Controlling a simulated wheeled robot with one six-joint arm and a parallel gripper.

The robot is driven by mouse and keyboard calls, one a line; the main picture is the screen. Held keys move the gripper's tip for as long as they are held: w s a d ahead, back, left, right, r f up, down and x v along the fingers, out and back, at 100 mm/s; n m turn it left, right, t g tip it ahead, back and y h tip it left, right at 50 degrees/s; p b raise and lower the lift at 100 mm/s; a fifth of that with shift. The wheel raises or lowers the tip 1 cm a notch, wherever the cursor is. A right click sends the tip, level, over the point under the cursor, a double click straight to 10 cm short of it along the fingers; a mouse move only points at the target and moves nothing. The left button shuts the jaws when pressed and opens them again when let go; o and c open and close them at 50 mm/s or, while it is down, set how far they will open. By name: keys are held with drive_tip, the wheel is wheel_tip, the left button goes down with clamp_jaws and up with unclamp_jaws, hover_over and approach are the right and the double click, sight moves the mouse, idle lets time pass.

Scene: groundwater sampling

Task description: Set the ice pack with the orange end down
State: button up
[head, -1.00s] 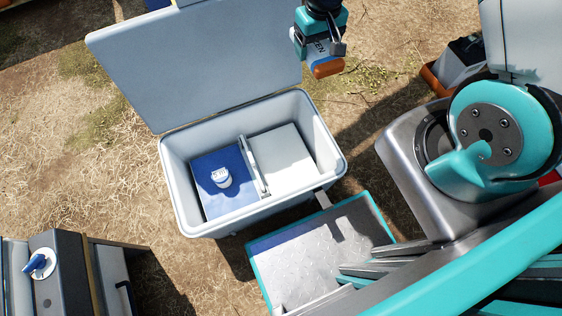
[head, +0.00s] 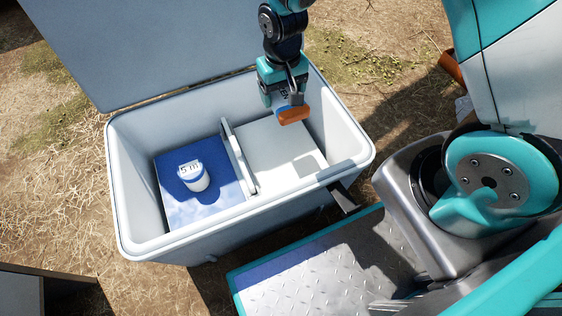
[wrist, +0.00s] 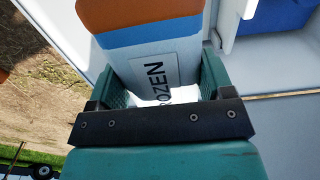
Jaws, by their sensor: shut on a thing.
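The ice pack with the orange end (head: 293,115) is in my gripper (head: 284,92), over the right compartment of the open cooler (head: 140,150). In the wrist view the pack (wrist: 152,68) shows an orange end, a blue band and a grey body with letters reading "OZEN". The green fingers of my gripper (wrist: 155,92) are shut on its sides. The pack appears above the white floor of that compartment; its exact height is hard to tell.
A divider (head: 238,155) splits the cooler. The left compartment has a blue surface (head: 215,180) with a small white display device (head: 192,176) on it. The right compartment's white floor (head: 275,155) looks bare. The raised lid (head: 140,50) stands behind.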

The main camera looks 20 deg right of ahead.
sight(281, 150)
drive_tip(key=shift+a+f+b, duration=0.25)
drive_tip(key=shift+f+b, duration=0.3)
drive_tip(key=shift+f, duration=0.6)
wheel_tip(281, 150, down, 20)
drive_tip(key=b, duration=1.1)
drive_tip(key=shift+r, duration=0.25)
drive_tip(key=o, duration=1.1)
